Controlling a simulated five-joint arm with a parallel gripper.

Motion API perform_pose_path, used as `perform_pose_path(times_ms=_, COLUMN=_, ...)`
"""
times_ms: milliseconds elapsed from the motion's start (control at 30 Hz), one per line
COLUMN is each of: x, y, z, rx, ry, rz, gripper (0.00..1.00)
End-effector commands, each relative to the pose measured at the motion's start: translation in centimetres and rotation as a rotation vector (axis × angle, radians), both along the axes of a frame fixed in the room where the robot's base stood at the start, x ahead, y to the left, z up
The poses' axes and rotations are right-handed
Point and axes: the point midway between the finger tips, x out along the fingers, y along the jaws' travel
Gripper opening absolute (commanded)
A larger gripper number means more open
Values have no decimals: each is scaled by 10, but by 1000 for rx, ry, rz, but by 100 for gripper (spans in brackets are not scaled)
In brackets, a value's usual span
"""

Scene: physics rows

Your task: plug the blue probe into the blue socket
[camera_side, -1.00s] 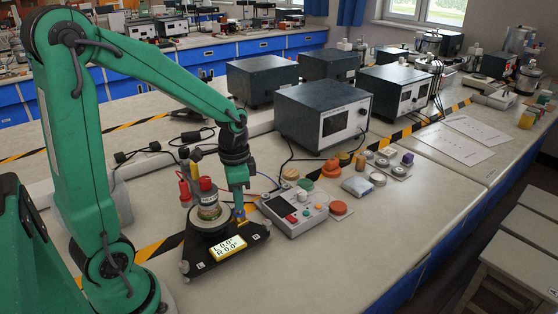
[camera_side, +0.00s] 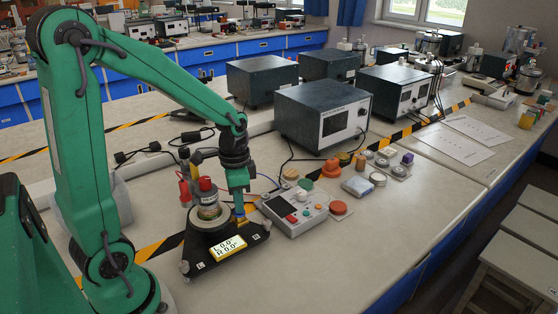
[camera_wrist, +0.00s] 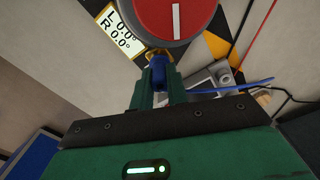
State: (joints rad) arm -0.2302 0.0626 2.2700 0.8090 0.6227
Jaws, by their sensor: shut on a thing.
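My gripper (camera_side: 239,201) points straight down beside the right rim of a black triangular instrument (camera_side: 248,238) with a red-topped round body. In the wrist view my gripper (camera_wrist: 159,85) is shut on the blue probe (camera_wrist: 160,68), with one green finger on each side. The probe's far end is close to a brass-coloured part (camera_wrist: 157,54) at the instrument's edge; I cannot tell whether it is seated there. The blue cable (camera_wrist: 240,87) runs off to the right. No blue socket can be clearly made out; that spot is mostly hidden by the fingers.
The instrument's display (camera_side: 228,248) reads L 0.0° and R 0.0°. Red and dark upright pieces (camera_side: 185,182) stand behind it on the left. A grey control box (camera_side: 293,210) lies close on the right. Dark-cased devices (camera_side: 322,115) stand behind.

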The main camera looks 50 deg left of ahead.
Motion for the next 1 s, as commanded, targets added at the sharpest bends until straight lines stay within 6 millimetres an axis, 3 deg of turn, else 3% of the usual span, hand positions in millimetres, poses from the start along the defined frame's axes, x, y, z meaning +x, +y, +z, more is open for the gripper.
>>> perform_pose_path(times_ms=300, x=0, y=0, z=-3, rx=0, ry=1, rz=0, gripper=0)
perform_pose_path(times_ms=333, x=0, y=0, z=-3, rx=0, ry=1, rz=0, gripper=17)
perform_pose_path(times_ms=467, x=0, y=0, z=-3, rx=0, ry=0, rz=0, gripper=41)
perform_pose_path(times_ms=667, x=0, y=0, z=-3, rx=0, ry=0, rz=0, gripper=41)
perform_pose_path(times_ms=733, x=0, y=0, z=-3, rx=0, ry=0, rz=0, gripper=52)
perform_pose_path(times_ms=1000, x=0, y=0, z=-2, rx=0, ry=0, rz=0, gripper=52)
